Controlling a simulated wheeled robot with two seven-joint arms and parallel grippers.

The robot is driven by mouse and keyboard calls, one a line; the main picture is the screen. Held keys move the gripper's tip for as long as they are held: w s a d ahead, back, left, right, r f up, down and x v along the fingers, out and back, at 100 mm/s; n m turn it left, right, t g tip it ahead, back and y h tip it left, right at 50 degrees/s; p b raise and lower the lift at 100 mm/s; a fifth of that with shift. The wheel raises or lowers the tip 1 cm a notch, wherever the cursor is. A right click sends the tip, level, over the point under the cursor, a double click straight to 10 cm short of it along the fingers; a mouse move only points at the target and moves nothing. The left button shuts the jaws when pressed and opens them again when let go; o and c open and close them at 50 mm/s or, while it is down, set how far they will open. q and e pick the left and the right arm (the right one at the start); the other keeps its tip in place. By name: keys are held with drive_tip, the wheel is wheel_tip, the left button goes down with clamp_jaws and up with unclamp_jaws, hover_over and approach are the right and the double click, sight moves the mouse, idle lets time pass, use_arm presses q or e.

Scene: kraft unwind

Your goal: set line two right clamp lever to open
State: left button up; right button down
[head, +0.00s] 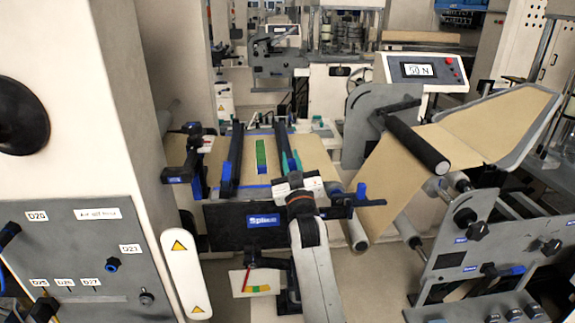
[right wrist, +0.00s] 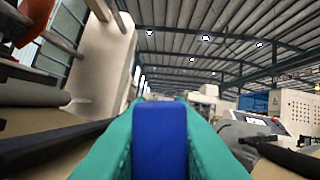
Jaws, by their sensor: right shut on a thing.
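The splice table (head: 316,150) carries two long dark clamp bars, a left one (head: 232,158) and a right one (head: 281,143). My right gripper (head: 291,160) reaches over the front of the table to the right bar. In the right wrist view its teal fingers (right wrist: 160,104) are shut on a blue lever handle (right wrist: 160,145), one finger on each side. In the head view my gripper and wrist hide most of this lever, so its angle cannot be told. My left gripper is not seen.
The black front panel (head: 225,228) is marked "Splice". Black brackets with blue parts stand at the left (head: 182,175) and right (head: 345,207) of the table. A brown web (head: 395,180) runs over rollers at right. A control cabinet (head: 75,260) stands at left.

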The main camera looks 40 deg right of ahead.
drive_tip(key=shift+f+m, duration=0.15)
drive_tip(key=shift+m, duration=0.15)
drive_tip(key=c, duration=1.3)
unclamp_jaws()
drive_tip(key=shift+s+d, duration=0.1)
drive_tip(key=b+v, duration=0.3)
drive_tip(key=v, duration=0.9)
drive_tip(key=shift+b, duration=0.4)
